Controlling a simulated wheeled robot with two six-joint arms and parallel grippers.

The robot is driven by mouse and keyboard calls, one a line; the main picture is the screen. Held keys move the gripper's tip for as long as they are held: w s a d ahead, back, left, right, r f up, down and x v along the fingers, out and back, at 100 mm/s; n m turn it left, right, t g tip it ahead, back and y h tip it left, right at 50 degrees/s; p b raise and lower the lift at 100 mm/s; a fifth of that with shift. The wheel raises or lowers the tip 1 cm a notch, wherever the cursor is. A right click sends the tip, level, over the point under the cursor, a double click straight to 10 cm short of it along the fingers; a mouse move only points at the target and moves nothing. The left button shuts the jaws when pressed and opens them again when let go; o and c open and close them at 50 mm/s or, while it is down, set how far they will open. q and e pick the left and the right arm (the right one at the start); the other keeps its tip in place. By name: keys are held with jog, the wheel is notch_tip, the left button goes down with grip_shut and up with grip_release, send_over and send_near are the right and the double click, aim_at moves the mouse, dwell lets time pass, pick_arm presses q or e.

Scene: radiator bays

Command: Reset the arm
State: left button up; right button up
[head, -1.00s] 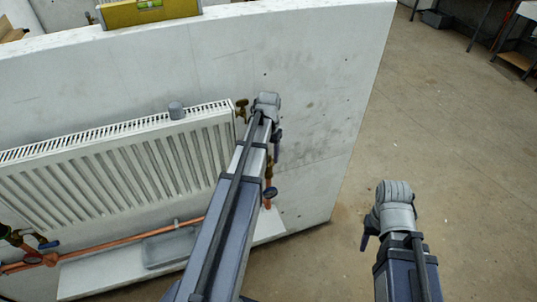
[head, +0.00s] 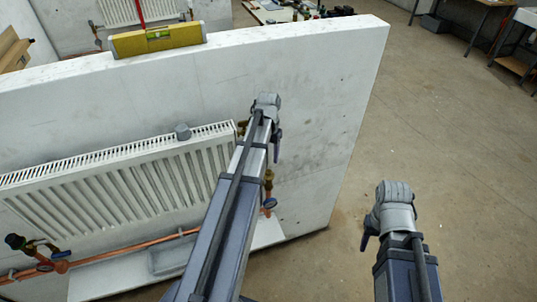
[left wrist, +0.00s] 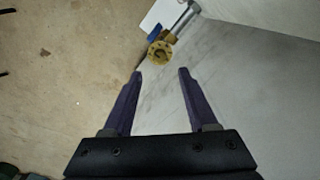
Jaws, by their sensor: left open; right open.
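My left arm reaches up across the radiator panel. Its gripper (head: 278,147) is partly hidden behind the wrist in the head view, close to the white wall. In the left wrist view the same gripper (left wrist: 161,73) is open, with nothing between its two fingers. A brass fitting (left wrist: 160,54) shows just past the fingertips, apart from them as far as I can tell. My right gripper (head: 368,238) hangs over bare floor at the right, mostly hidden by its wrist. It is open, and no held object shows.
A white radiator (head: 120,185) hangs on the low wall (head: 325,110). Copper pipe (head: 130,249) and valves (head: 268,203) run below and beside it. A grey tray (head: 168,260) lies on the white ledge. A yellow level (head: 158,40) rests on the wall top.

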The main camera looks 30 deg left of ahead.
pick_arm(q)
jog(key=s+d+m, duration=0.1)
jog(key=s+d, duration=0.4)
jog(key=d, duration=0.5)
jog(key=s+d+m, duration=0.2)
jog(key=s+d, duration=0.3)
jog(key=d, duration=0.5)
jog(key=s+d+m+y, duration=0.1)
jog(key=s+d, duration=0.4)
jog(key=d, duration=0.5)
jog(key=shift+s+m, duration=0.3)
